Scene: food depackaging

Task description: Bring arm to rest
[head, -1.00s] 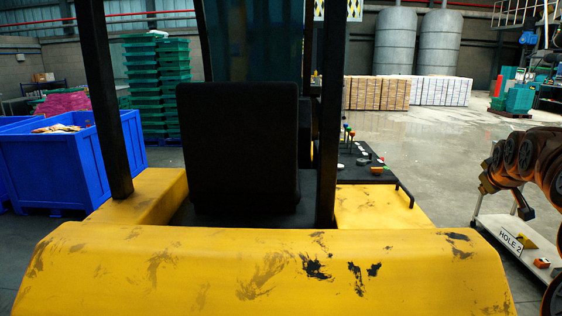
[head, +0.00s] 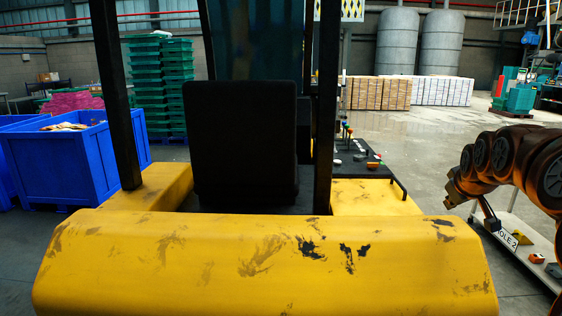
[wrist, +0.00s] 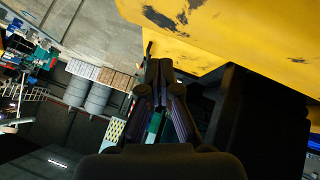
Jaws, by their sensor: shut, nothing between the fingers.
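My arm, with orange-brown joints and black caps, is folded at the right edge of the head view. Its dark end, my gripper (head: 490,218), hangs low beside a white cart with a sign. In the wrist view my gripper (wrist: 158,68) shows its two black fingers together, shut and empty. I cannot make out the fingers clearly in the head view.
A yellow vehicle (head: 265,265) with a black seat (head: 240,143) fills the space ahead, close to me. The white cart (head: 535,246) stands at right, small items on it. Blue bins (head: 70,165) stand left. Open floor (head: 425,140) lies beyond, right.

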